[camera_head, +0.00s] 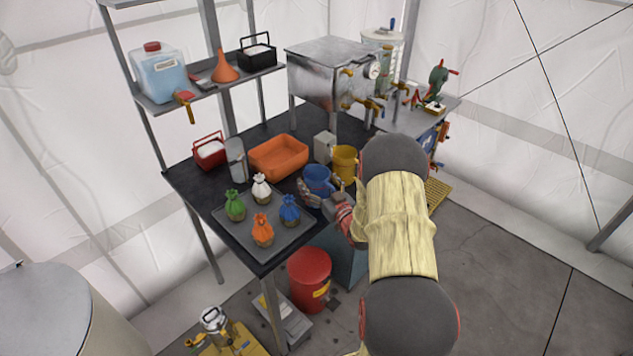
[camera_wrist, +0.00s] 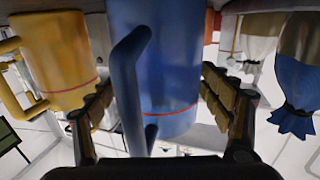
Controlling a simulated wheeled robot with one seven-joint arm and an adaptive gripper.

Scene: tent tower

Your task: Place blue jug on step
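The blue jug (camera_head: 317,180) stands on the black table near its right edge, left of the yellow jug. My gripper (camera_head: 324,197) is at the table edge, right at the near side of the blue jug. In the wrist view, which looks upside down, the blue jug (camera_wrist: 175,60) fills the middle with its handle towards me. My gripper's fingers (camera_wrist: 158,95) are spread, one on each side of the jug; firm contact is not visible. A yellow slatted platform (camera_head: 437,193), possibly the step, is low on the right, partly behind my arm.
The yellow jug (camera_head: 344,163) stands close beside the blue one. A grey tray (camera_head: 278,240) with several tied bags and an orange bin (camera_head: 279,157) share the table (camera_head: 218,189). A red drum (camera_head: 310,279) stands below. The floor at right is clear.

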